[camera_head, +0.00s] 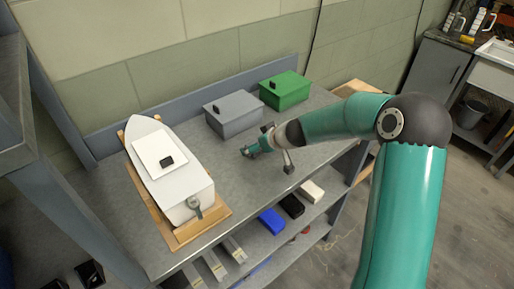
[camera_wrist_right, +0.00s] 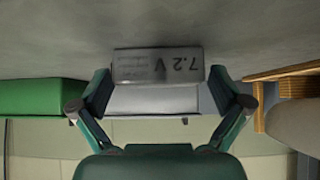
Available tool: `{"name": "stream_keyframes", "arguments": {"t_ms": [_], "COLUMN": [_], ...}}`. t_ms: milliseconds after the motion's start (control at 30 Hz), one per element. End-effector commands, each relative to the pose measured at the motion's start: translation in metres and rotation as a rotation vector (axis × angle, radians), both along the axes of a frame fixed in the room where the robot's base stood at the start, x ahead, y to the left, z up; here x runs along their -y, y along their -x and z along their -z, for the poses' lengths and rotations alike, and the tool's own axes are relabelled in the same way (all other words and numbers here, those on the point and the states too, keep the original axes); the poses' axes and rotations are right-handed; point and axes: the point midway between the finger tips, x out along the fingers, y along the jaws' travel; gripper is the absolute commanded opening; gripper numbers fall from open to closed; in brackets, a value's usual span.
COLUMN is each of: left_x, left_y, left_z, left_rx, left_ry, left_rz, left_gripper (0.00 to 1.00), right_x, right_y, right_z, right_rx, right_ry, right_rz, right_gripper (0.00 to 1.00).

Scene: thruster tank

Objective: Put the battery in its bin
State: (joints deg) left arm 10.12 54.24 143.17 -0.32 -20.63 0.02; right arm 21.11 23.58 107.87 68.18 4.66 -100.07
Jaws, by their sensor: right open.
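In the wrist view a grey battery (camera_wrist_right: 158,65) marked "7.2 V" lies between the spread fingers of my right gripper (camera_wrist_right: 160,82). The fingers are close to its two ends, and I cannot tell whether they touch it. A grey box (camera_head: 233,116) with a dark knob and a green box (camera_head: 286,90) stand at the back; which is the battery's bin is not shown. My left gripper is not in view.
A white boat (camera_head: 165,165) with a square hatch cover sits on a wooden cradle (camera_head: 185,236) at the left. Blue (camera_head: 271,221), black (camera_head: 292,206) and white (camera_head: 312,191) items lie on the lower shelf. The bench front between boat and arm is clear.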

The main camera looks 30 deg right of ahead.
Motion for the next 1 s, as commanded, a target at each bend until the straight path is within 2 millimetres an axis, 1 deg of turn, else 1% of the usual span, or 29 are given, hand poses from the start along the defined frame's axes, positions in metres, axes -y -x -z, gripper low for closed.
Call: {"name": "stream_keyframes", "arguments": {"t_ms": [33,67,200,467,500,533,833,1000], "left_x": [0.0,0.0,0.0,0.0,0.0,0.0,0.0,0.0], "left_y": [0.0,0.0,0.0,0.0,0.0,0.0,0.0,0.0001], "left_z": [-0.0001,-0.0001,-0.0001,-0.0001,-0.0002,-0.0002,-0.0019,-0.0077], "left_rx": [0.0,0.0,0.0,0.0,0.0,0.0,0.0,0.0], "left_ry": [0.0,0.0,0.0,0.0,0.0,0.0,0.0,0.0], "left_rz": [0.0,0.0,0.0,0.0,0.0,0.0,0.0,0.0], "left_gripper": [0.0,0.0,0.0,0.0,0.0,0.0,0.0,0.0], "right_x": [0.0,0.0,0.0,-0.0001,0.0001,0.0001,-0.0002,-0.0004], "right_y": [0.0001,0.0001,0.0003,0.0003,0.0,-0.0001,-0.0002,-0.0005], "right_z": [-0.0001,-0.0001,-0.0001,-0.0001,-0.0011,-0.0011,-0.0029,-0.0091], "right_rx": [0.0,0.0,0.0,0.0,0.001,0.001,0.001,0.002], "right_ry": [0.0,0.0,0.0,0.0,0.0,0.0,0.0,0.0], "right_rz": [0.0,0.0,0.0,0.0,0.0,0.0,0.0,0.0], "right_gripper": [1.0,0.95,0.72,0.28,0.22,0.19,0.19,0.19]}}
